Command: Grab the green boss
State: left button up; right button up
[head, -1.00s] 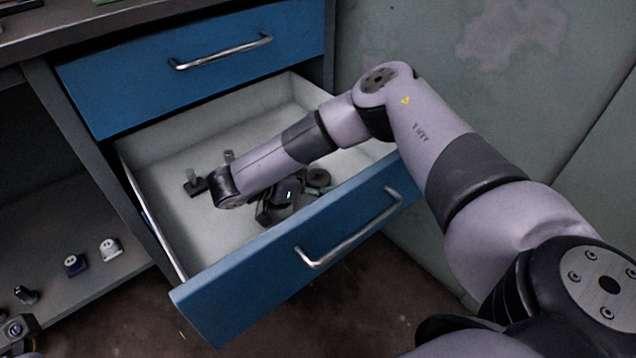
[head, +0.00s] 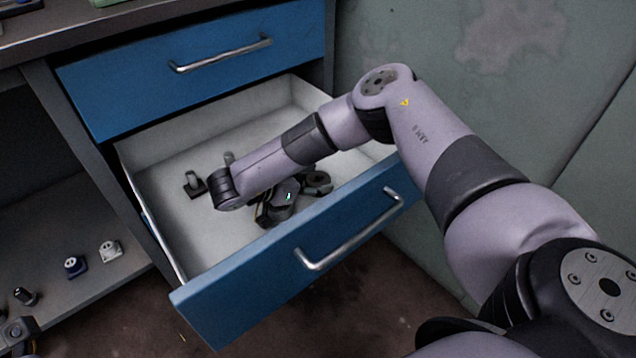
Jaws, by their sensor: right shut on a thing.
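My right gripper (head: 280,205) is inside the open drawer (head: 185,240), near its front wall. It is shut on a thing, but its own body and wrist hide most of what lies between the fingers. I cannot make out a green boss in the drawer.
A dark piece with upright pins (head: 194,187) lies in the drawer left of my wrist. The closed blue drawer (head: 200,75) is above.

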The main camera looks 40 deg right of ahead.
grip_shut()
